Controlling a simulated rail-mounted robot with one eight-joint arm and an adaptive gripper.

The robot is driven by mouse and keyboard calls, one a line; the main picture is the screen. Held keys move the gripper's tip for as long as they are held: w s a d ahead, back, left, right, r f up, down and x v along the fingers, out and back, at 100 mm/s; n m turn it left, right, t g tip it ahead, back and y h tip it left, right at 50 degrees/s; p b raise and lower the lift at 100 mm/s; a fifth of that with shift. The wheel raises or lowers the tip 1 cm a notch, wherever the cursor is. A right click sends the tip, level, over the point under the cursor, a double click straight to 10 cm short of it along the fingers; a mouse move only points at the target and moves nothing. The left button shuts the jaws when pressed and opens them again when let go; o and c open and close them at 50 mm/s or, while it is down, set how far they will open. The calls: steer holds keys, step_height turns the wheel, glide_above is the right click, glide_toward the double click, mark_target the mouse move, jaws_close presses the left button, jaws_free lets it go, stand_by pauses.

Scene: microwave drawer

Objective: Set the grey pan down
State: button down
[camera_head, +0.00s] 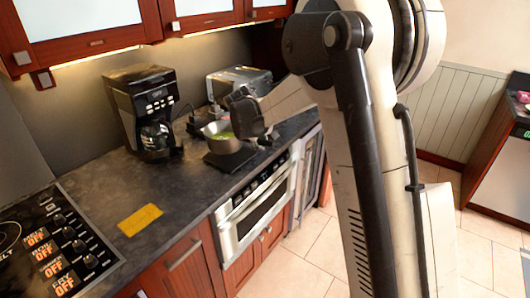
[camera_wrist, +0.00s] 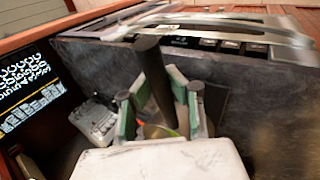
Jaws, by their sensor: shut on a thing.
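The grey pan (camera_head: 223,143) is at the back of the dark counter, with something green inside. It is over a dark flat square (camera_head: 232,160); I cannot tell whether it touches it. My gripper (camera_head: 256,120) is at the right side of the pan, where the arm hides part of it. In the wrist view, my gripper (camera_wrist: 162,108) has its green-padded fingers shut on the pan's dark handle (camera_wrist: 150,70). The pan's bowl is mostly hidden there behind the fingers and wrist.
A black coffee maker (camera_head: 143,110) stands left of the pan. A silver toaster (camera_head: 240,82) stands behind it. A yellow sheet (camera_head: 140,219) lies on the counter near the cooktop (camera_head: 50,245). The microwave drawer (camera_head: 258,205) is below the front edge. Counter between sheet and pan is clear.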

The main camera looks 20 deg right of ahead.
steer(key=shift+d+f, duration=0.45)
steer(key=shift+d, duration=0.35)
steer(key=shift+f+p, duration=0.4)
steer(key=shift+f, duration=1.55)
steer(key=c, duration=1.7)
jaws_free()
steer(key=shift+c, duration=0.2)
steer(key=shift+a+r, duration=0.1)
